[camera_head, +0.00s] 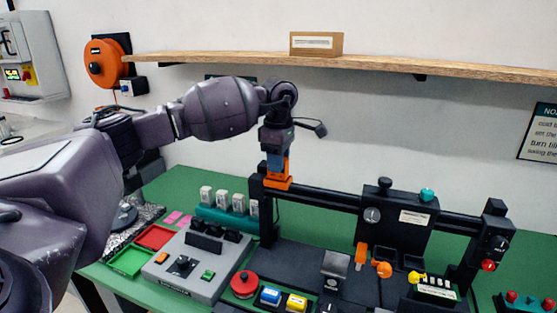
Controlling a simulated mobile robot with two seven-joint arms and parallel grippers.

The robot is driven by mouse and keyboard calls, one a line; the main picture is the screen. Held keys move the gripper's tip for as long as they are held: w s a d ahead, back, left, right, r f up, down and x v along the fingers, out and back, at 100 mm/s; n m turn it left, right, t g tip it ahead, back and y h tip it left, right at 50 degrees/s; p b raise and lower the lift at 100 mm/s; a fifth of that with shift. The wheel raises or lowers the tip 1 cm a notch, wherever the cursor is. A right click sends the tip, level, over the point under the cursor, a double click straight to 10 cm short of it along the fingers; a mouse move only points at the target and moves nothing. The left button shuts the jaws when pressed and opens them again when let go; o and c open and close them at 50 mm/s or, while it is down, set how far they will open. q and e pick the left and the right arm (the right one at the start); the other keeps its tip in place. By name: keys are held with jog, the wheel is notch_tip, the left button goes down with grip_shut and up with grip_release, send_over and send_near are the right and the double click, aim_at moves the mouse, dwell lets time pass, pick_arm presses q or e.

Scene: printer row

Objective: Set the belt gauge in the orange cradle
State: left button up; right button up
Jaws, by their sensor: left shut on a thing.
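My left gripper (276,147) points down above the left upright of the black printer frame. It is shut on a small, mostly blue piece, which appears to be the belt gauge (274,161). The gripper hides its upper part. Directly below is the orange cradle (277,184), at the top of the left upright; its orange back rises beside the blue piece. The gauge overlaps the cradle in this view. I cannot tell whether it rests in the cradle or hangs just above it. My right gripper is not in view.
A black print carriage (397,220) sits on the rail to the right. A grey control box (199,263), red tray (154,237) and green tray (131,260) lie to the left on the green table. A wooden shelf (380,64) runs along the wall above the arm.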

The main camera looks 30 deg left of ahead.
pick_arm(q)
jog(key=shift+f, duration=0.35)
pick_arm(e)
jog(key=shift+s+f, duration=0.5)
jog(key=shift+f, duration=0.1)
pick_arm(q)
jog(key=shift+f, duration=0.2)
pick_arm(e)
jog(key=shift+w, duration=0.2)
pick_arm(q)
jog(key=o, duration=1)
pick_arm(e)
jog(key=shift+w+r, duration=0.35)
pick_arm(q)
jog(key=shift+r, duration=0.1)
